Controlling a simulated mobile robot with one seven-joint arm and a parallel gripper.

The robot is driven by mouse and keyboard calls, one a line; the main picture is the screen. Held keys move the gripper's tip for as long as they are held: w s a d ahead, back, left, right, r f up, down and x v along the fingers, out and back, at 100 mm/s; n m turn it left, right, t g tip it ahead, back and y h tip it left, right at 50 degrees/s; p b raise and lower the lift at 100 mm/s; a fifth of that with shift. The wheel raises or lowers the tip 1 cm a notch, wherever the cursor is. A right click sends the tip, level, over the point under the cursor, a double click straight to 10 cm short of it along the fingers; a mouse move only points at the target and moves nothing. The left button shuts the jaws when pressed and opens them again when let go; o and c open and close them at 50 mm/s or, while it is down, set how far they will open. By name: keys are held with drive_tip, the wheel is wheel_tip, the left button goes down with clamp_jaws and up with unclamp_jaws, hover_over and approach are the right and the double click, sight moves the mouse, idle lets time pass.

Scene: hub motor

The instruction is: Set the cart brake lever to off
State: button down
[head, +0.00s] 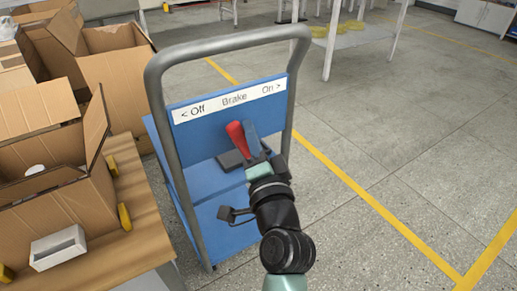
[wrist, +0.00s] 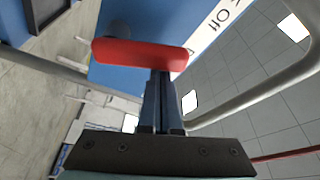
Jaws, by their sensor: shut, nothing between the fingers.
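The cart's red brake lever (head: 237,136) rises from a dark base (head: 230,161) on the blue cart and leans a little left in the head view. The white label (head: 229,98) behind it reads "Off" at left, "Brake" in the middle and "On" at right. My gripper (head: 251,133) is shut and empty, just right of the lever. In the wrist view, the red lever (wrist: 140,53) lies across the tips of my shut fingers (wrist: 161,78). They look very close to it or touching; I cannot tell which. The lever's lower end is partly hidden by my gripper.
The cart's grey tube handle (head: 157,105) arches around the blue panel, with uprights on both sides of the lever. Open cardboard boxes (head: 55,195) stand on a table at left. The floor at right is clear, with yellow lines.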

drive_tip(key=n+b, duration=0.1)
drive_tip(key=s+a+n+y+b, duration=0.1)
drive_tip(key=n+b, duration=0.1)
drive_tip(key=shift+a+f, duration=0.15)
drive_tip(key=shift+f, duration=0.2)
drive_tip(key=shift+s+a+b, duration=0.1)
drive_tip(key=shift+a+b, duration=0.15)
drive_tip(key=shift+b, duration=0.2)
drive_tip(key=shift+a, duration=0.1)
